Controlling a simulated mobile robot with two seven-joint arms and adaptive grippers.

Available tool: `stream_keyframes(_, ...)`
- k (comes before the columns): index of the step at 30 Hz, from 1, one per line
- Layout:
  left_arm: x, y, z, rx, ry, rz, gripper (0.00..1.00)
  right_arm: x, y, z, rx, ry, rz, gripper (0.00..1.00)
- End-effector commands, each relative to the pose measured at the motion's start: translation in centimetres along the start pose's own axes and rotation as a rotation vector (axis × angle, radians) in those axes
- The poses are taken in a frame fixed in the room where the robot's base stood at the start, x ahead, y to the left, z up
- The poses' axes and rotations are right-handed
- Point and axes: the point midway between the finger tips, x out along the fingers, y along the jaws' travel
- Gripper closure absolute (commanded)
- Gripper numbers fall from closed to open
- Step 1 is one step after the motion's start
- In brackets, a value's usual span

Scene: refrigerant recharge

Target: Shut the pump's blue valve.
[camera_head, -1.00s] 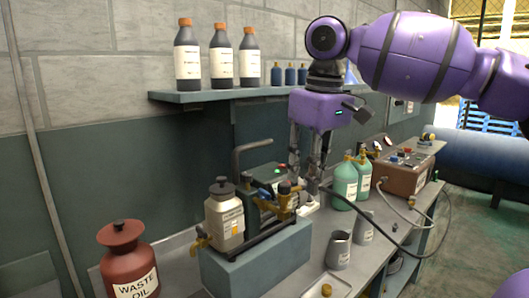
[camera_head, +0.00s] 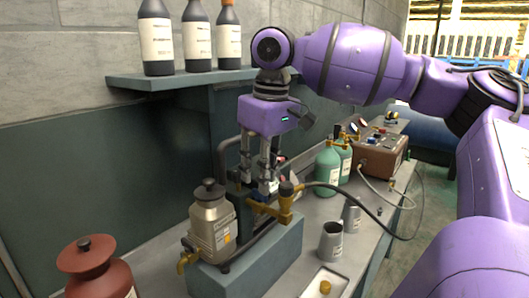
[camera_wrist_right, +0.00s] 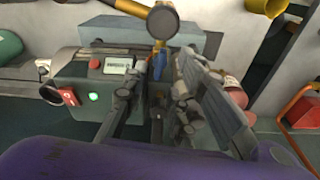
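The pump shows best in the right wrist view as a grey-green box (camera_wrist_right: 92,100) with a red button and a lit green lamp; in the head view it is mostly hidden behind my right gripper. The blue valve (camera_wrist_right: 158,66) is a small blue handle beside it, among brass fittings. My right gripper (camera_head: 258,188) points down over these fittings. Its two fingers are apart, one to each side of the blue valve in the wrist view; I cannot tell whether either touches it. My left gripper is not in view.
A metal canister (camera_head: 212,228) stands close on the left, and a brass fitting with a black hose (camera_head: 345,192) on the right. A shelf (camera_head: 180,77) with dark bottles runs behind.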

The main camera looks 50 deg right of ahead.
Motion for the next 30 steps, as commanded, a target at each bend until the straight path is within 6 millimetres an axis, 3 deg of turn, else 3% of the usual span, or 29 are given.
stream_keyframes(4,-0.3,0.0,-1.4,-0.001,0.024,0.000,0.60,1.7,-0.1,0.1,-0.001,0.001,-0.001,0.75)
stream_keyframes(10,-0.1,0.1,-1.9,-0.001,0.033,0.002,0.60,3.4,-0.1,0.0,-0.002,0.000,0.000,0.75)
stream_keyframes(24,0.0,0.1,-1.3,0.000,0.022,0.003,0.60,3.8,0.0,-0.1,-0.001,0.001,0.001,0.75)
stream_keyframes(30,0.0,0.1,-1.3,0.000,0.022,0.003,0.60,3.8,0.0,-0.1,-0.001,0.001,0.000,1.00)
